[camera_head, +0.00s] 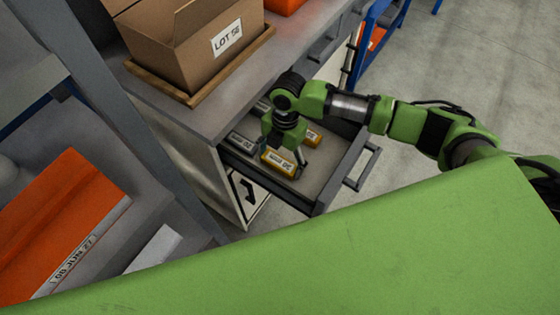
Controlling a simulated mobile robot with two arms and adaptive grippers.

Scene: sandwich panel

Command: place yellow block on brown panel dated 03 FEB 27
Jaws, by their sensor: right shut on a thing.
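A yellow block (275,162) with a white label lies in an open grey drawer; its label is too small to read. My right gripper (283,154) reaches down into the drawer from the right and is shut on this block, with one finger at each end. The block appears at or close to the drawer floor; I cannot tell whether it touches. No brown panel dated 03 FEB 27 shows. My left gripper is not in view.
The drawer (318,192) also holds a grey labelled block (241,141). A cardboard box (195,45) marked LOT stands on a wooden tray (190,98) on the grey counter above. An orange panel (55,225) with a date label lies at left. Grey floor is open at upper right.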

